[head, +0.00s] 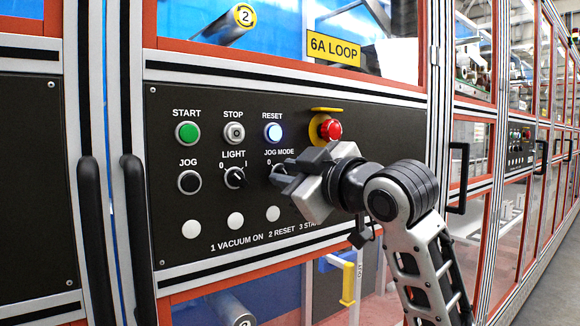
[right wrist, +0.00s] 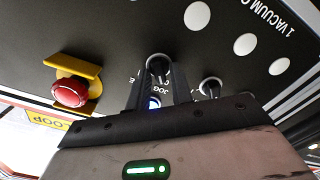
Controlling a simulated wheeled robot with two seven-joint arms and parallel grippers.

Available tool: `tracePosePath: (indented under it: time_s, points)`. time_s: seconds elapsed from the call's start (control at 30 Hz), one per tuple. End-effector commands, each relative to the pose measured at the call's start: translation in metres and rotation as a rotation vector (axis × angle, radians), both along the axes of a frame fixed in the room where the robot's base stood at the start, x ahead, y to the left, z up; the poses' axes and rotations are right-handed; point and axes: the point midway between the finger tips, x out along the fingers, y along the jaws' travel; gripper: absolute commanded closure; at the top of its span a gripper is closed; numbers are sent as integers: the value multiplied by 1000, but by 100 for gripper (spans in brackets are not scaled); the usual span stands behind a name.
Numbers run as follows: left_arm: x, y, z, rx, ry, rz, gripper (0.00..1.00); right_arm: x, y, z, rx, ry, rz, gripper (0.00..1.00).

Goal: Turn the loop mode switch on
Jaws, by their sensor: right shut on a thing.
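A black panel (head: 160,230) carries a rotary switch labelled JOG MODE (head: 279,152); I see no switch labelled loop mode. My right gripper (head: 279,174) reaches in from the right and covers most of that switch in the head view. In the right wrist view, the dark switch knob (right wrist: 158,65) with a pale ring sits between the fingertips, and the gripper is shut on it. The angle of the knob's handle is hard to tell. A yellow sign (head: 334,50) above reads 6A LOOP. My left gripper is not in view.
The LIGHT switch (head: 235,177) is just left of the gripper. Above are the lit RESET button (head: 273,132), STOP (head: 234,132) and green START (head: 187,132). A red emergency stop (head: 330,129) sits close above the wrist. Black door handles (head: 135,230) stick out at left.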

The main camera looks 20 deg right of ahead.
Motion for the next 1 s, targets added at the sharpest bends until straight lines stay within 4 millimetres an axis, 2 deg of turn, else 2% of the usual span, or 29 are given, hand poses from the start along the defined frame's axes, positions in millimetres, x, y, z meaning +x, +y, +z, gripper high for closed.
tracePosePath:
  time_s: [0.13, 1.0]
  points:
    - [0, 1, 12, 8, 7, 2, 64, 1, 0, 4, 118, 47, 1, 100]
    - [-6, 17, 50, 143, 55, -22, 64, 2, -4, 5, 896, 332, -1, 100]
